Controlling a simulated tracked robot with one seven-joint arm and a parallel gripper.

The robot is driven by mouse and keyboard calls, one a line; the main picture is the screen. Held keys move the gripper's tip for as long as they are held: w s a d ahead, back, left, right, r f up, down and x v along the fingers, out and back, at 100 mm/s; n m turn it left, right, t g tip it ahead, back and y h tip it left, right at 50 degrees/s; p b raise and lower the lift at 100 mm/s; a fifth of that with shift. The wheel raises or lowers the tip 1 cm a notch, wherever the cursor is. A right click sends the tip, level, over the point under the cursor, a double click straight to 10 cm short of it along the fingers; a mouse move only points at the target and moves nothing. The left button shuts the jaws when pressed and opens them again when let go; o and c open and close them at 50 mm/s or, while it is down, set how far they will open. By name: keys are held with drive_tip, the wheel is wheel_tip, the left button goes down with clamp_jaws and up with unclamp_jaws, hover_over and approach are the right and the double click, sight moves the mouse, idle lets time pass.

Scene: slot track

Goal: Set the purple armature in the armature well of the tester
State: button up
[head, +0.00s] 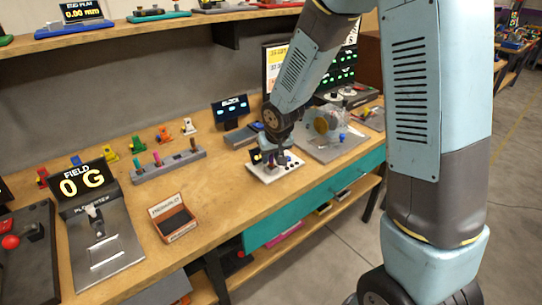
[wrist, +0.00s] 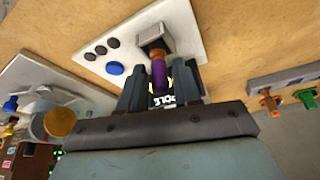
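The tester is a white board (head: 262,172) near the front edge of the bench, under my gripper (head: 268,153). In the wrist view the board (wrist: 132,45) carries a grey block-shaped well (wrist: 154,38), several dark round spots and a blue button (wrist: 115,68). The purple armature (wrist: 159,76) with a copper-orange end stands between the two fingers of my gripper (wrist: 159,82), which appear closed on it. Its orange end is at the grey well; I cannot tell whether it is inside or just above. The armature is mostly hidden in the head view.
A fixture with a brass disc (head: 322,122) stands right of the tester. A grey rack with coloured pegs (head: 168,166) is to the left, with a small box (head: 173,220) in front. A field meter (head: 83,184) is further left. Bare bench lies between rack and tester.

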drive_tip(key=shift+o, duration=1)
drive_tip(key=v, duration=1.2)
drive_tip(key=s+d+r+m, duration=0.1)
drive_tip(key=s+d+r, duration=0.6)
drive_tip(key=s, duration=0.3)
drive_tip(key=s+d+r+m+t+h, duration=0.1)
drive_tip(key=s+d+r+m, duration=0.1)
drive_tip(key=s+d+r, duration=0.5)
drive_tip(key=s+d, duration=0.3)
drive_tip(key=s, duration=0.1)
drive_tip(key=shift+s+r, duration=0.15)
drive_tip(key=shift+r, duration=0.25)
